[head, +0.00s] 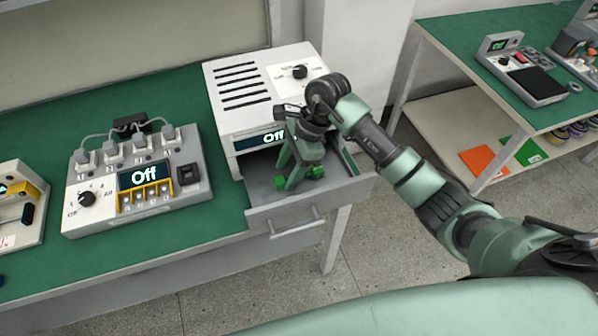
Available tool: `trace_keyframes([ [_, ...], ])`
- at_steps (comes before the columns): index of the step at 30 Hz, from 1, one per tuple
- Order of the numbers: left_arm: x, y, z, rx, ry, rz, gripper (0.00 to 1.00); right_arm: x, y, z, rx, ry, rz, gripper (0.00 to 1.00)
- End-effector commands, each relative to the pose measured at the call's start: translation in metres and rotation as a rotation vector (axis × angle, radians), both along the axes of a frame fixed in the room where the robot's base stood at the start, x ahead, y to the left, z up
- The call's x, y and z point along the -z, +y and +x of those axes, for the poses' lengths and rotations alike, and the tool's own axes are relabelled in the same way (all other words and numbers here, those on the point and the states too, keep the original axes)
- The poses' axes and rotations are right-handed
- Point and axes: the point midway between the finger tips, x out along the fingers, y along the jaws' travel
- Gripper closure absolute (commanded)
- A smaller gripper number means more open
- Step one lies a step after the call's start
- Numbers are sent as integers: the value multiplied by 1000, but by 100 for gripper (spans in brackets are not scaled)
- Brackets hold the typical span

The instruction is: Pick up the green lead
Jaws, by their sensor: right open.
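The open drawer (262,196) under the white unit (250,85) holds small bright green pieces, which look like the ends of the green lead (316,172). One piece shows at the right near my gripper and another at the left by a fingertip; the rest of the lead is hidden or too small to make out. My right gripper (299,178) points down into the drawer, open, with its fingers close around or just above the green pieces. I cannot tell whether they touch. My left gripper is not in view.
A second bench (450,45) with devices and a lower shelf stands at the right.

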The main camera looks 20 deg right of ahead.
Motion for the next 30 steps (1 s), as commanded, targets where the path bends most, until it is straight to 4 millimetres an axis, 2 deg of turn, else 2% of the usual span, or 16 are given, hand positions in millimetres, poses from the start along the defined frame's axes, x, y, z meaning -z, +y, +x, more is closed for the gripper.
trace_keyframes([
  [4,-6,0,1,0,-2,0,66,15,7,-1,1,1,3,47],
  [12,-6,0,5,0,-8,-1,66,19,8,0,1,-2,1,47],
  [18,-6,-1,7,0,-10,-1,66,18,8,0,1,-2,1,100],
  [30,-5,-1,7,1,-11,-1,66,13,8,1,1,-4,2,100],
])
